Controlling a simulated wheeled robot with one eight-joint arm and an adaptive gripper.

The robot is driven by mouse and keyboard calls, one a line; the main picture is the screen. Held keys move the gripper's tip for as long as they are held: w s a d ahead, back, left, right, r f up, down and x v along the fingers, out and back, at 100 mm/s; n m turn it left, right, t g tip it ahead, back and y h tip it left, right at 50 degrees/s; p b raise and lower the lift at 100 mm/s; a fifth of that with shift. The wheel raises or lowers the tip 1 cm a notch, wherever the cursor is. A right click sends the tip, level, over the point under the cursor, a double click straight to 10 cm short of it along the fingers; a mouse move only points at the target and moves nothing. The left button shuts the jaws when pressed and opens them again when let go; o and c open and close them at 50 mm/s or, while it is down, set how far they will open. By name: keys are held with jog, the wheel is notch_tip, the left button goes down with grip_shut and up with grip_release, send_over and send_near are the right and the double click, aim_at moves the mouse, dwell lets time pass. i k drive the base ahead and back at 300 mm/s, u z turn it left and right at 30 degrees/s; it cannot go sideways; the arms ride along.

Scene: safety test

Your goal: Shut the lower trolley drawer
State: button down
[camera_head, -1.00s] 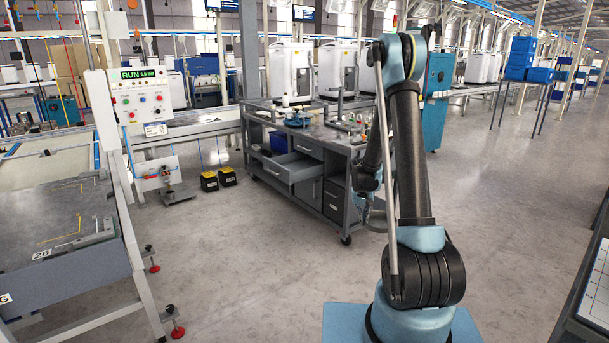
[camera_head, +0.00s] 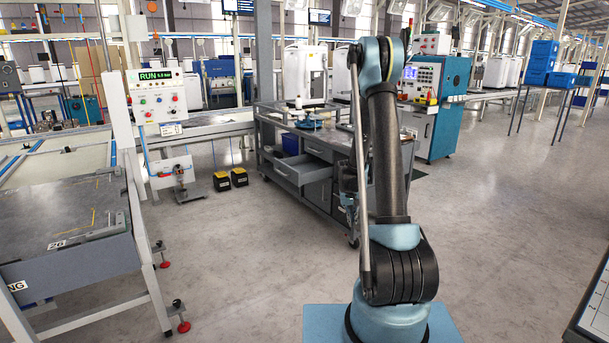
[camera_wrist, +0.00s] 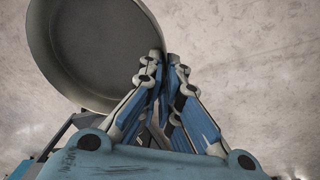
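The grey trolley (camera_head: 318,189) stands ahead, left of my arm in the head view. One drawer (camera_head: 296,173) on its near side is pulled well out and looks empty. A drawer front (camera_head: 320,154) higher up to its right looks shut. My arm hides the trolley's right part. My gripper (camera_wrist: 165,55) shows in the wrist view with its blue-and-grey fingers drawn together and nothing visible between them. In the head view it is mostly hidden by my arm, and its distance from the open drawer cannot be told.
Left stands a bench (camera_head: 75,250) with a control panel (camera_head: 157,95) and red feet. A teal machine (camera_head: 437,105) stands behind right. A dark round thing (camera_wrist: 105,50) fills the wrist view's upper left. Floor before the trolley is clear.

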aim_at(308, 166)
jog(key=i, duration=0.85)
